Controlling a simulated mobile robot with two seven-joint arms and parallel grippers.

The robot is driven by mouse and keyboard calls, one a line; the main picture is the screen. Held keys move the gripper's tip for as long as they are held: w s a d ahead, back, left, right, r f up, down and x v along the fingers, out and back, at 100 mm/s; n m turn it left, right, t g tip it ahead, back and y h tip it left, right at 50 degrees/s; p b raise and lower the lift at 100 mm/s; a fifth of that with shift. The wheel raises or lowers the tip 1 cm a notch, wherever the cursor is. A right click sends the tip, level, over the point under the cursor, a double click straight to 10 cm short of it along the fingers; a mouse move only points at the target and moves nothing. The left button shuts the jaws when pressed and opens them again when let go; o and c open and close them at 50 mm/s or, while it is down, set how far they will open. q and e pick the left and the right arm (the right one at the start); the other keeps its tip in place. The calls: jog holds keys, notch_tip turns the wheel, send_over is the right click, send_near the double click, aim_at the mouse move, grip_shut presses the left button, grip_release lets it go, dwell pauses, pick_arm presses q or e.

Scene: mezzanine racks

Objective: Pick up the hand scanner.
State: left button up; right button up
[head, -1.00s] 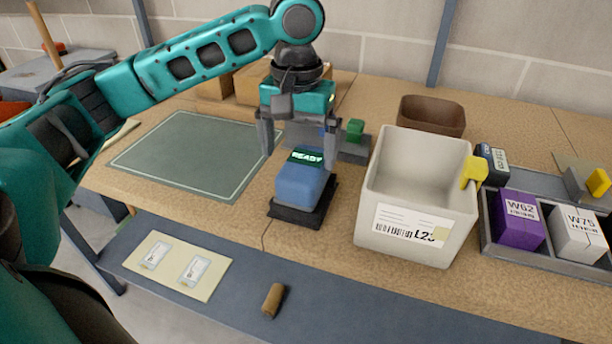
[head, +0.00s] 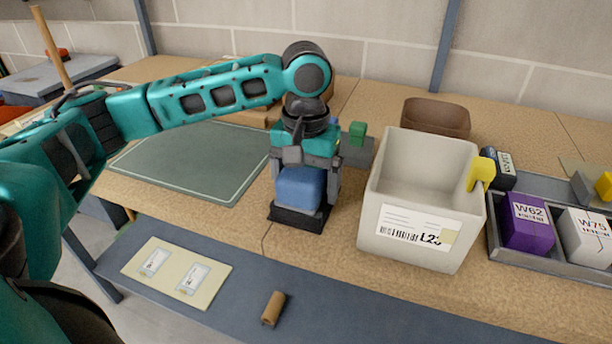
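The hand scanner, which I take to be the blue block-shaped device (head: 299,188), stands on a black base (head: 299,217) on the bench, left of the cream bin. My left gripper (head: 306,190) points straight down over it, with one finger on each side. The fingers are spread about as wide as the scanner; contact is not clear. The scanner's top is hidden under the gripper body. My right gripper is not in view.
The cream bin (head: 407,238) stands close on the right, with a yellow clip (head: 481,174) on its rim. A tray (head: 560,265) holds purple and white boxes. A green mat (head: 185,160) lies clear at left. A brown cylinder (head: 273,308) lies on the front ledge.

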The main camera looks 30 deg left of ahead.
pick_arm(q)
jog(key=c, duration=0.9)
jog(key=shift+c, duration=0.4)
jog(key=shift+r, duration=0.15)
